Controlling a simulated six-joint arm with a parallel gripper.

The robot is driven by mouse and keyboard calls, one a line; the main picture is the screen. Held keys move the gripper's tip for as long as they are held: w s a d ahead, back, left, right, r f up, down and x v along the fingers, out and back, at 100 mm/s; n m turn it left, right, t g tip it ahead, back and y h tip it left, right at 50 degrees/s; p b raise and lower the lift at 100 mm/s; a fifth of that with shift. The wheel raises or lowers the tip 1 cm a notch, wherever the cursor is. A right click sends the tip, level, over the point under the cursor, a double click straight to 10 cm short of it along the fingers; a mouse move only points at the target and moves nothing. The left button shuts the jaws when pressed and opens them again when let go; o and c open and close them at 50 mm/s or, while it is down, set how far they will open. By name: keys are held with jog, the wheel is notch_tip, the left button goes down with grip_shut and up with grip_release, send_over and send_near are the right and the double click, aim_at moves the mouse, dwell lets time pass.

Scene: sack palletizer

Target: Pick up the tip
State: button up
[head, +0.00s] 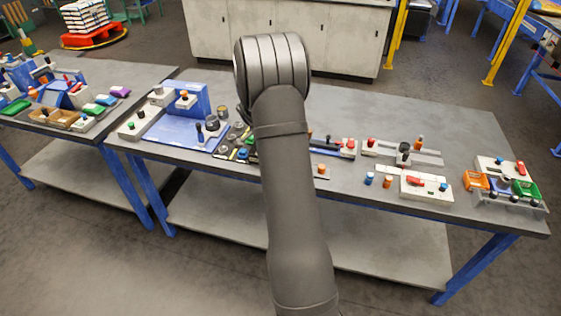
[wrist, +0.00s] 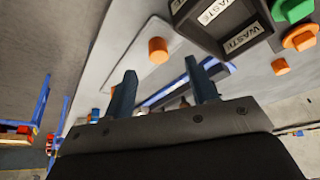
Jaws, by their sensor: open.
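My gripper (wrist: 160,68) is open in the wrist view, with its two dark blue fingers apart and nothing between them. A short orange cylinder (wrist: 158,49) stands on a light grey plate just beyond the fingertips, apart from them. A second small orange piece (wrist: 280,66) is at the right. I cannot tell for certain which piece is the tip. In the head view my arm covers the middle of the bench and my gripper is hidden.
A dark bin (wrist: 205,30) marked WASTE is at the top of the wrist view, beside green (wrist: 292,10) and orange (wrist: 300,39) knobs. In the head view, fixtures crowd the grey bench (head: 335,205). Small blue (head: 369,178) and orange (head: 387,181) cylinders stand right of my arm.

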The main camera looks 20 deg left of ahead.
jog(key=x, duration=0.4)
jog(key=shift+d+f, duration=0.1)
jog(key=shift+f, duration=0.05)
jog(key=c, duration=1)
jog(key=shift+w+r, duration=0.1)
jog(key=shift+r, duration=0.35)
jog(key=r, duration=0.4)
jog(key=shift+d, duration=0.35)
jog(key=shift+s+d+r, duration=0.4)
jog(key=shift+d+r, duration=1.4)
jog(key=shift+r, duration=0.05)
jog(key=shift+s+d+r, duration=0.35)
jog(key=shift+d+r, duration=1.45)
jog(key=shift+r, duration=0.1)
jog(key=shift+s+d+r, duration=0.4)
jog(key=shift+d+r, duration=1.35)
jog(key=shift+r, duration=0.1)
